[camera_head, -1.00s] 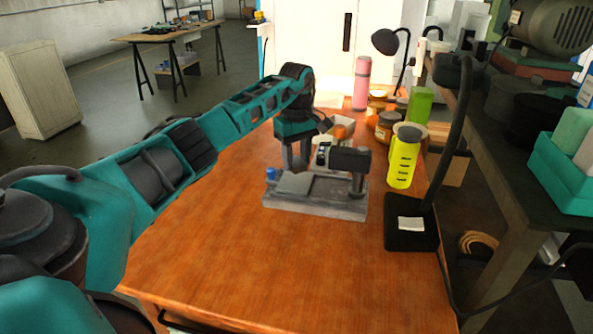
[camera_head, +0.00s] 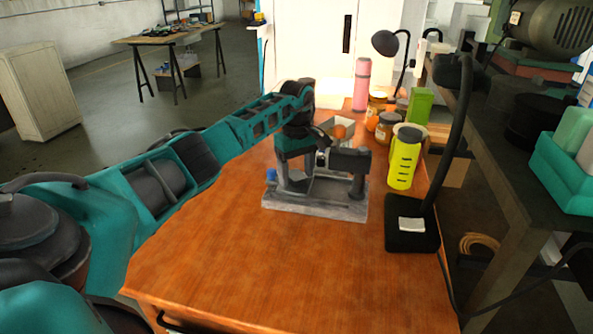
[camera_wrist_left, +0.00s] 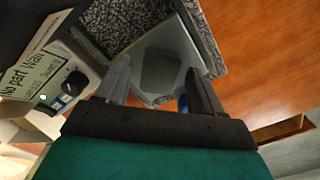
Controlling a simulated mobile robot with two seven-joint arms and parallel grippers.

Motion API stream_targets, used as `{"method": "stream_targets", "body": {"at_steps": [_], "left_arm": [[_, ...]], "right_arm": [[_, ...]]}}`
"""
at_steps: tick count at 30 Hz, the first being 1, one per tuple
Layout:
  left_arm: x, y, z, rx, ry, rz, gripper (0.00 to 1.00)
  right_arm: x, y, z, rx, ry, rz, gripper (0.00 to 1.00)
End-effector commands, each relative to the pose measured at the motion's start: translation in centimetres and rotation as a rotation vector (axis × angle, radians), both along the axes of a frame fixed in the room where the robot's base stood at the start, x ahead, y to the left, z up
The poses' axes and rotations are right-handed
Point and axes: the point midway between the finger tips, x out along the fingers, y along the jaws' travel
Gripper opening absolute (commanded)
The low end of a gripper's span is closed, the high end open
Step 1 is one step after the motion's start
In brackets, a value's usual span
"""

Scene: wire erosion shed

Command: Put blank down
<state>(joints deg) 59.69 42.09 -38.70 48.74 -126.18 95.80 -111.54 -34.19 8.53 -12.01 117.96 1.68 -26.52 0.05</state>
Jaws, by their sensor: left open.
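My left gripper (camera_head: 297,180) is open and points down over the left part of a small machine with a grey stone-like base (camera_head: 330,208) on the wooden table. In the left wrist view its two fingers (camera_wrist_left: 157,75) stand apart, on either side of a flat, shiny grey plate (camera_wrist_left: 165,40), which looks like the blank. The plate lies by the speckled base; I cannot tell whether the fingers touch it. In the head view the gripper mostly hides it. The machine's display (camera_wrist_left: 40,68) reads "No part Wait". My right gripper is not in view.
A dark machine head (camera_head: 350,160) stands right of the gripper. A yellow bottle (camera_head: 404,158), a black lamp base (camera_head: 411,236), jars (camera_head: 386,127) and a pink flask (camera_head: 361,85) stand to the right and behind. The table's front (camera_head: 290,265) is clear.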

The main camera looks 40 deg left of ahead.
Motion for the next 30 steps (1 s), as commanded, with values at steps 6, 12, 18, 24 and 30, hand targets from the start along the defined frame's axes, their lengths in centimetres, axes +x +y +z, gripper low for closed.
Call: {"method": "stream_targets", "body": {"at_steps": [6, 12, 18, 24, 30], "left_arm": [[0.0, 0.0, 0.8, -0.001, -0.002, 0.0, 0.68], [0.1, 0.1, 4.5, 0.002, -0.005, 0.0, 0.68], [0.1, 0.0, 8.8, 0.001, -0.004, 0.001, 0.68], [0.0, 0.0, 11.5, 0.0, -0.001, 0.0, 0.68], [0.0, 0.0, 12.3, -0.001, 0.0, 0.0, 0.68]], "right_arm": [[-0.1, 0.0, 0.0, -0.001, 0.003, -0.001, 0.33], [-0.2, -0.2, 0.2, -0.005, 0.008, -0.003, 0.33], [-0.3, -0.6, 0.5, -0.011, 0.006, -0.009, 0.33], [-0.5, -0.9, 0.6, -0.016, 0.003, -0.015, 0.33], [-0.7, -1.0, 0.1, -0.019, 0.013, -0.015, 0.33]]}}
